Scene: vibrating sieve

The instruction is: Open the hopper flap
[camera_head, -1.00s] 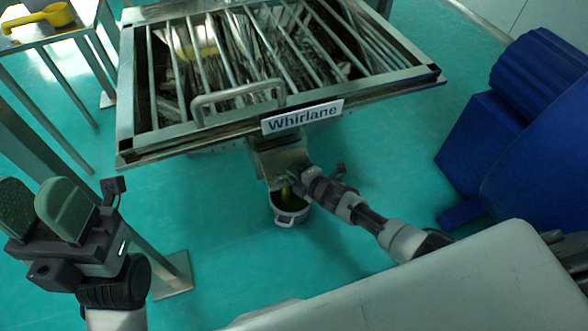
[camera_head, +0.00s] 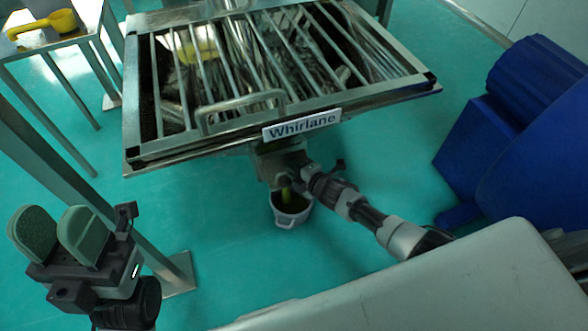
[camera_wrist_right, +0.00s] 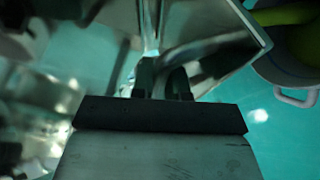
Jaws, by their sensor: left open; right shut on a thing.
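The hopper (camera_head: 150,163) is a metal box with a barred grate, a front handle and a "Whirlane" label. Its flap (camera_head: 277,170) is at the outlet under the front edge, partly hidden by my right gripper. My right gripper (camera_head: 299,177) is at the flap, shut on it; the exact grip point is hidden. In the right wrist view, blurred bright metal (camera_wrist_right: 213,55) lies just beyond the dark jaws (camera_wrist_right: 162,92). My left gripper (camera_head: 60,236) is open and empty at the lower left, with green finger pads, well apart from the hopper.
A pale bucket (camera_head: 290,218) stands below the outlet, with something yellow-green (camera_head: 287,194) at its mouth. A side table (camera_head: 70,40) at the upper left holds a yellow scoop (camera_head: 52,22). A blue machine (camera_head: 530,130) stands at the right. Green floor is open between.

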